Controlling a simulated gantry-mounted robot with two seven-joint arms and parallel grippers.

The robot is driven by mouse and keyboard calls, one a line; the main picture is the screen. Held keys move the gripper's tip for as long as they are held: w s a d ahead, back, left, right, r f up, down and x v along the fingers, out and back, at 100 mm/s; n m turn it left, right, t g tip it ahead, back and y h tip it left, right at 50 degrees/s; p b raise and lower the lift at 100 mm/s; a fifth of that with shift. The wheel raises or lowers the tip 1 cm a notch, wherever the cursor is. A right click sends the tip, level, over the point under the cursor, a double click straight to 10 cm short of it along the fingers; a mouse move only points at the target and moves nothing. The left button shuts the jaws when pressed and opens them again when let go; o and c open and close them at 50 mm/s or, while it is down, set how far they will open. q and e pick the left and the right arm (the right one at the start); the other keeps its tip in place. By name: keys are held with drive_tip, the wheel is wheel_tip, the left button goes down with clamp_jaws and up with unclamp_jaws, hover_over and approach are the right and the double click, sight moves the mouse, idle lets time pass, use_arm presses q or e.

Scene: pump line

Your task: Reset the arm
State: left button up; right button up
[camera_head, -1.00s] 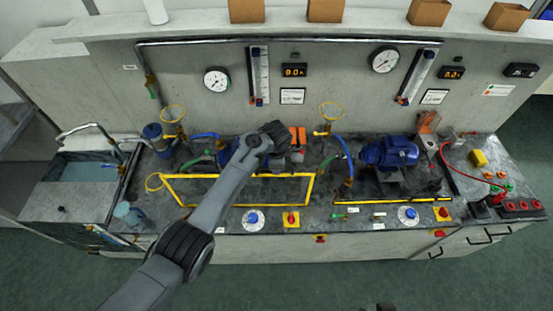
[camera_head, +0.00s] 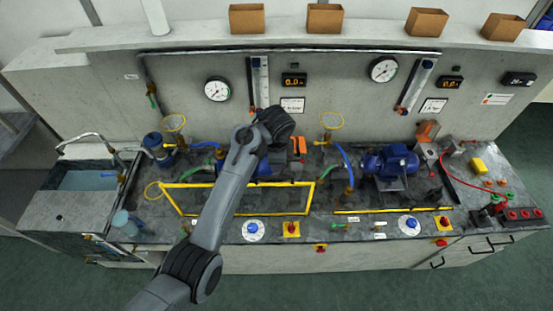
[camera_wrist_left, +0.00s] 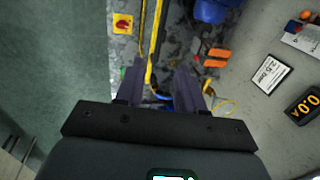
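My left arm (camera_head: 222,205) reaches in from the bottom left of the head view over the left half of the bench. Its wrist end hangs in front of the left blue pump (camera_head: 262,168) and partly hides it. The left gripper's fingers are hidden behind the wrist there. In the left wrist view my left gripper (camera_wrist_left: 159,85) shows two dark fingers spread apart, with nothing held between them. Yellow marking, a blue hose and the speckled bench top show beyond the gap. My right arm and gripper are not in view.
The bench top carries yellow funnels (camera_head: 331,121), hoses, and a second blue pump (camera_head: 390,163) to the right. The back panel holds gauges (camera_head: 217,89) and flow tubes. A sink (camera_head: 88,180) is at the left. Brown boxes (camera_head: 325,18) stand on the upper shelf.

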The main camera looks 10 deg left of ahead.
use_arm(q)
drive_tip(key=shift+f, duration=0.1)
drive_tip(key=s+a+f+n+g+p, duration=0.1)
drive_tip(key=s+a+f+g, duration=0.15)
drive_tip(key=s+f, duration=0.95)
drive_tip(key=s+a+f+g+p, duration=0.2)
drive_tip(key=s+a+f, duration=0.2)
drive_tip(key=s+f, duration=0.75)
drive_tip(key=s+a+r+n+p, duration=0.1)
drive_tip(key=s+a+r+n, duration=0.15)
drive_tip(key=s, duration=0.65)
drive_tip(key=s+a+r+n+p, duration=0.1)
drive_tip(key=s+a+n, duration=0.2)
drive_tip(key=s, duration=0.6)
drive_tip(key=w+r+n+t, duration=0.3)
drive_tip(key=r+n+t, duration=0.3)
drive_tip(key=r, duration=0.9)
drive_tip(key=shift+w+a+r+n+h, duration=0.2)
drive_tip(key=shift+r+n+h, duration=0.1)
drive_tip(key=shift+n, duration=0.25)
